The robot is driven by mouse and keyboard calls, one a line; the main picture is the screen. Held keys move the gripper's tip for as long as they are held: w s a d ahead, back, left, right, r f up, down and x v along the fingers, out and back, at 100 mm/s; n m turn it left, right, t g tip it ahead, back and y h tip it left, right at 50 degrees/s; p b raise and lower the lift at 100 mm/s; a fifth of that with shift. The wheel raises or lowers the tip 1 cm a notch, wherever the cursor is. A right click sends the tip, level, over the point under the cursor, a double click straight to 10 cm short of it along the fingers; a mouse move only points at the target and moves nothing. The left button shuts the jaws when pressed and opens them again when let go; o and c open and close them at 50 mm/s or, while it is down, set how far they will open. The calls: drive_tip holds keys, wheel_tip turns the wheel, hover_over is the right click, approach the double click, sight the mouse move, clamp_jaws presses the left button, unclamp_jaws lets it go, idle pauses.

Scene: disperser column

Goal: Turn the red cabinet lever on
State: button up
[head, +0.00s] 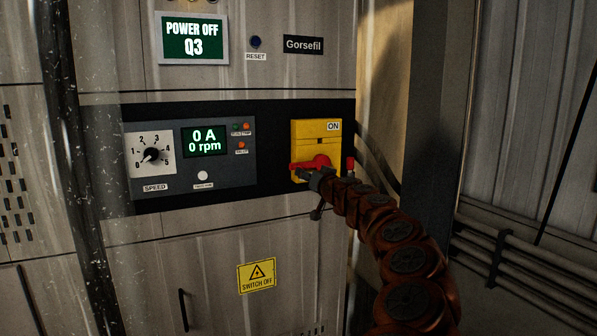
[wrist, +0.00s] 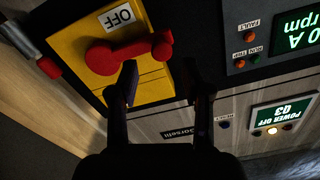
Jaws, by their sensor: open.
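The red lever (head: 312,163) sits on a yellow switch plate (head: 302,136) on the cabinet front and lies roughly level. An ON label (head: 334,127) is at the plate's upper right. In the wrist view, which is upside down, the lever (wrist: 118,57) crosses the yellow plate (wrist: 78,44) near an OFF label (wrist: 117,17). My gripper (head: 316,186) is just below the lever in the head view. In the wrist view my gripper (wrist: 161,70) is open, with the lever's free end in line with the gap between its fingertips. I cannot tell if they touch.
The upper screen (head: 193,38) reads POWER OFF Q3. The speed panel (head: 192,157) left of the switch has a dial and a display reading 0 A, 0 rpm. A small red-topped part (head: 350,164) sticks out right of the switch. Pipe rails (head: 525,262) run at the right.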

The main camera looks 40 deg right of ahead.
sight(312, 165)
drive_tip(key=p+x, duration=0.2)
drive_tip(key=x, duration=0.4)
drive_tip(key=shift+w, duration=0.15)
drive_tip(key=shift+w+d+r, duration=0.1)
drive_tip(key=shift+w+d, duration=0.1)
drive_tip(key=shift+w, duration=0.1)
drive_tip(key=shift+w, duration=0.1)
idle(0.3)
clamp_jaws()
idle(0.4)
idle(0.3)
